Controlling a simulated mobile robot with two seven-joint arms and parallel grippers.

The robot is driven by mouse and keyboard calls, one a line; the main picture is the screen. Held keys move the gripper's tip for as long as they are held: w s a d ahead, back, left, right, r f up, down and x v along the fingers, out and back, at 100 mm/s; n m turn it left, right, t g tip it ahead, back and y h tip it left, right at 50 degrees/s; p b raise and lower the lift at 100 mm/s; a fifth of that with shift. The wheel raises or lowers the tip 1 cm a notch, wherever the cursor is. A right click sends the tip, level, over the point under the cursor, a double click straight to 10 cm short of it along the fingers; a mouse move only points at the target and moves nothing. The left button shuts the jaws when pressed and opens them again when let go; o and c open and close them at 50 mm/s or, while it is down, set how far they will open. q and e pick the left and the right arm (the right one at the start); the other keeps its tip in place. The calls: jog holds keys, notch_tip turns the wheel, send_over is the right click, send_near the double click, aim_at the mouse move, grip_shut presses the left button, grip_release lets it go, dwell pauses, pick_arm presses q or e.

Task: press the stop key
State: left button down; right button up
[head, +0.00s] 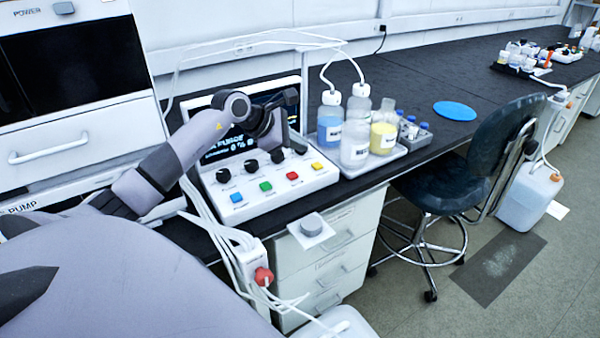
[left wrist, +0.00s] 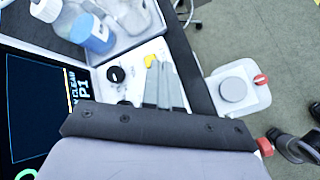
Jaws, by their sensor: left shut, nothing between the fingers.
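The control panel (head: 262,192) is a white box on the black bench with a screen behind it. Its row of keys has a blue key (head: 236,198), a green key (head: 266,187), a red key (head: 292,176) and a yellow key (head: 317,166). Their labels are too small to read, so I cannot tell which one is stop. My left gripper (head: 293,145) is shut and empty, pointing down over the right part of the panel. In the left wrist view its fingertips (left wrist: 155,64) appear beside the yellow key (left wrist: 149,60); contact cannot be told. The fingers hide other keys there.
A tray (head: 385,160) of bottles stands right of the panel, with tubes (head: 300,42) rising from it. A blue disc (head: 455,111) lies on the bench. A chair (head: 470,165) stands in front. A grey round knob (head: 311,224) sits on a white box at the bench front.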

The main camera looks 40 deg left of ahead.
pick_arm(q)
jog(key=a, duration=0.1)
jog(key=a+y, duration=0.1)
jog(key=a+r, duration=0.1)
jog(key=shift+w+a+r+m, duration=0.1)
jog(key=shift+w+a+m, duration=0.05)
jog(key=shift+w+m, duration=0.15)
pick_arm(e)
jog(key=shift+w+f, duration=0.1)
jog(key=shift+f, duration=0.05)
pick_arm(q)
jog(key=b, duration=0.6)
send_over(290, 176)
notch_tip(290, 176, down, 8)
jog(key=shift+a+f, duration=0.1)
jog(key=shift+f, duration=0.35)
pick_arm(e)
jog(key=f, duration=0.1)
jog(key=a+f, duration=0.1)
jog(key=f, duration=0.2)
jog(key=shift+w+a, duration=0.15)
jog(key=shift+w, duration=0.1)
jog(key=shift+w+d, duration=0.1)
jog(key=shift+d, duration=0.1)
